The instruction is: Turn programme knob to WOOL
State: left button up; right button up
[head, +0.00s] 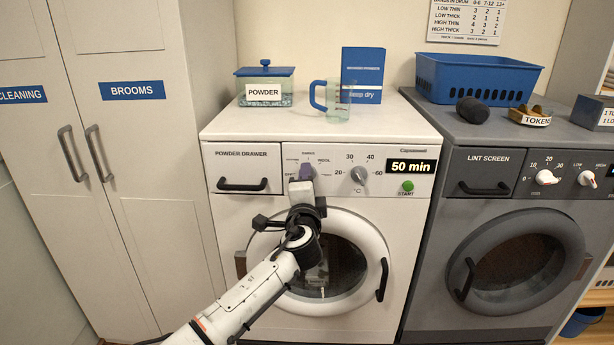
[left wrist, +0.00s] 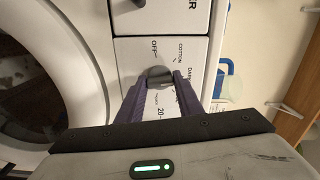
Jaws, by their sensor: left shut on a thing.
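The white washing machine (head: 229,152) stands in the middle, with a programme dial at the centre of its panel. The programme knob (head: 308,171) is grey and partly hidden by my left gripper (head: 301,187). In the left wrist view the knob (left wrist: 160,75) sits between the two purple fingers of my left gripper (left wrist: 161,92), which is shut on it. The labels OFF, COTTON and DARKS show around it there. In the head view a small label right of the dial appears to read WOOL. I cannot tell where the knob points. My right gripper is not in view.
The temperature knob (head: 359,175), green START button (head: 408,186) and "50 min" display (head: 411,166) lie right of the dial. The powder drawer handle (head: 242,185) is left. A jug (head: 337,102) and powder box (head: 264,87) stand on top.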

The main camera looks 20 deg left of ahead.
pick_arm(q)
jog(key=m+p, duration=0.1)
jog(key=m, duration=1)
jog(key=shift+p, duration=0.3)
jog(key=shift+m, duration=0.3)
jog(key=o, duration=1.1)
jog(key=v, duration=1)
jog(key=shift+s+d, duration=0.1)
jog(key=shift+s, duration=0.05)
